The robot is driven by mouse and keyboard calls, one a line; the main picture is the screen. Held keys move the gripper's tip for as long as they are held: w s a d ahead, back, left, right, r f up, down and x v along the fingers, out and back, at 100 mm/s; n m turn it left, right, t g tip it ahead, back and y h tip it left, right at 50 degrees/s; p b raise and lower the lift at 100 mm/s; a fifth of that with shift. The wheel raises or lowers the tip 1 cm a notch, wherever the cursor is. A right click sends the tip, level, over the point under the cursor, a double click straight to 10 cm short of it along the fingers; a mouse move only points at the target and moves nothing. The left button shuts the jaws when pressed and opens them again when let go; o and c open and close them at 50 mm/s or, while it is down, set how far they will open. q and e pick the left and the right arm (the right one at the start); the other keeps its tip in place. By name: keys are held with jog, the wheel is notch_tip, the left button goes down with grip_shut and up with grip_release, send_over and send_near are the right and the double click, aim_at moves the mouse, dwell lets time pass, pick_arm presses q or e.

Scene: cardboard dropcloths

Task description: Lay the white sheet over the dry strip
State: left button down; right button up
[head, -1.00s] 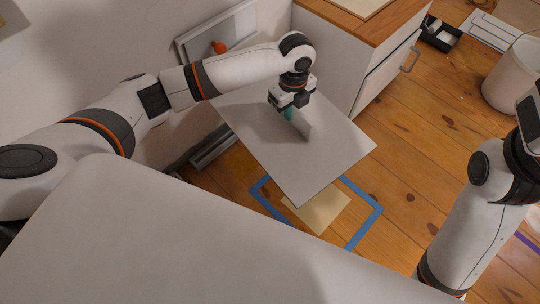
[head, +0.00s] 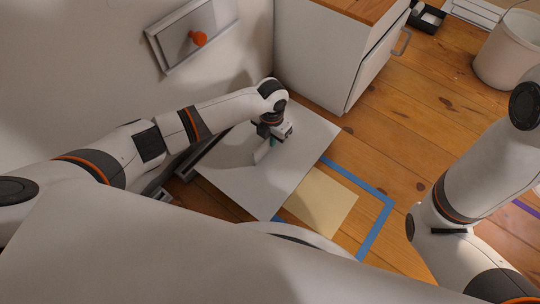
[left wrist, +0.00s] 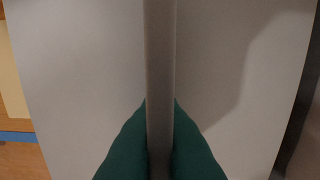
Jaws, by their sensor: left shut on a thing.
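The white sheet (head: 230,165) is a flat, stiff-looking panel with an upright white tab (head: 262,151) near its middle. My left gripper (head: 272,143) is shut on that tab. In the left wrist view its green fingertips (left wrist: 160,150) press on the tab (left wrist: 160,60) from both sides, with the sheet (left wrist: 80,70) spread beneath. The sheet is low, close to the wall; I cannot tell if it touches the floor. It lies left of a pale yellow rectangle (head: 325,200) and hides that edge. No strip is clearly recognisable as the dry one. My right gripper is out of view.
Blue tape (head: 375,232) borders the yellow rectangle on the wood floor. A white cabinet (head: 310,60) stands just behind the sheet. A grey framed panel with an orange knob (head: 198,38) is on the wall. A white bucket (head: 505,50) stands far right. Floor between is clear.

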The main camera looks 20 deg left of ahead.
aim_at(271, 152)
pick_arm(q)
notch_tip(271, 152, down, 8)
jog(key=b, duration=0.5)
jog(key=shift+r, duration=0.3)
jog(key=shift+f, duration=0.2)
jog(key=c, duration=1.6)
grip_release()
jog(key=shift+o, duration=0.2)
